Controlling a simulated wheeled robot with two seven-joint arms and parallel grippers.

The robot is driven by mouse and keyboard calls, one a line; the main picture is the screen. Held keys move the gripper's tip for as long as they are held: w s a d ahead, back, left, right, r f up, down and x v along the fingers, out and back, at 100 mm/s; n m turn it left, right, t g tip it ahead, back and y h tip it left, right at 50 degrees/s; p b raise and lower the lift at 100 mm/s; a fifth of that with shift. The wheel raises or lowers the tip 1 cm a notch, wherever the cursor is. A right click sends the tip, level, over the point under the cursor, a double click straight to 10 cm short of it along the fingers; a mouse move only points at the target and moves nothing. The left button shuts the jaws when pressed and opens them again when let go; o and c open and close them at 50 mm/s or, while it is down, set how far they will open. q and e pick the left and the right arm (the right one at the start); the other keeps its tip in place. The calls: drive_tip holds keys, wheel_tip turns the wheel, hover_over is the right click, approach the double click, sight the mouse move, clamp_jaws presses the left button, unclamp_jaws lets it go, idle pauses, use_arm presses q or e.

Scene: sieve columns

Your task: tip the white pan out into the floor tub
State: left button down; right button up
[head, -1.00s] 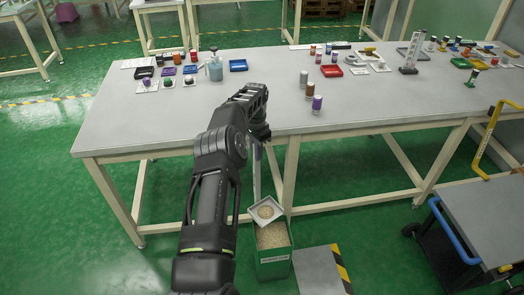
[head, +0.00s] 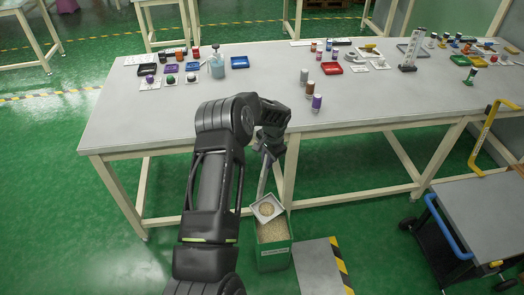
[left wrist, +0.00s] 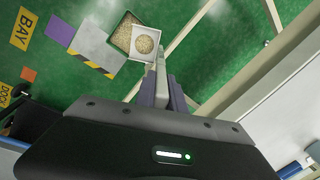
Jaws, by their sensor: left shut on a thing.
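The white pan (head: 278,204) is a small square tray with a round heap of pale grain (head: 267,209) in it. It hangs over the back part of the green floor tub (head: 274,263), whose inside shows pale grain. My left gripper (head: 268,152) is above the pan, shut on its long handle (head: 264,180), which slants down to the pan. In the left wrist view the fingers (left wrist: 157,88) hold the handle. The pan (left wrist: 154,32) there partly covers the tub (left wrist: 122,34), and the heap is still in it. My right gripper is not in view.
A long grey table (head: 180,115) with jars and small trays stands behind the tub; its front edge and legs are close to my left arm. A grey platform (head: 316,268) with a striped edge lies right of the tub. A cart (head: 480,225) stands further right.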

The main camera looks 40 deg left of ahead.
use_arm(q)
drive_tip(key=s+d+f+y+b, duration=0.1)
drive_tip(key=d+f+y+b, duration=0.2)
drive_tip(key=d+b, duration=0.5)
drive_tip(key=s+d+f+t+y+b, duration=0.1)
drive_tip(key=s+d+f+y+b, duration=0.1)
drive_tip(key=d+b, duration=0.6)
drive_tip(key=s+d+f+y+b, duration=0.1)
drive_tip(key=d+f+y+b, duration=0.3)
drive_tip(key=d+b, duration=0.4)
drive_tip(key=shift+s+d+f+t+y, duration=0.4)
drive_tip(key=shift+d+f, duration=0.5)
drive_tip(key=shift+d, duration=0.35)
